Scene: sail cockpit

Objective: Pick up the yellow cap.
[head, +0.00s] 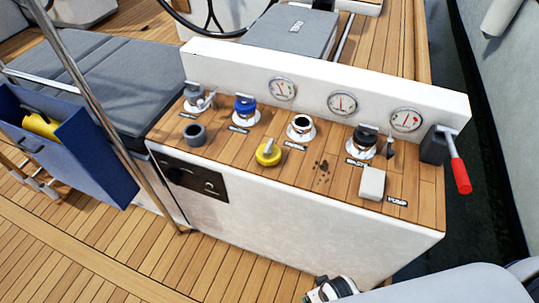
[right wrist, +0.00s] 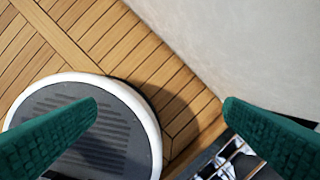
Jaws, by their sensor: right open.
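The yellow cap (head: 268,153) sits on the wooden top of the console (head: 300,170), near its front edge. It is round, with a raised grip on top. My right gripper (right wrist: 162,105) shows in the right wrist view as two green fingers spread wide, with nothing between them. It points down at the plank deck beside a pale wall. The cap is not in that view. Part of my right arm shows at the bottom of the head view, in front of and below the console, well apart from the cap. My left gripper is not in view.
Around the cap stand a dark grey cap (head: 195,134), a blue-topped fitting (head: 245,108), an open white-rimmed fitting (head: 301,127), a black-topped fitting (head: 362,140) and a white pump switch (head: 372,183). A red-handled lever (head: 459,174) is at right. A steel pole (head: 108,110) rises at left.

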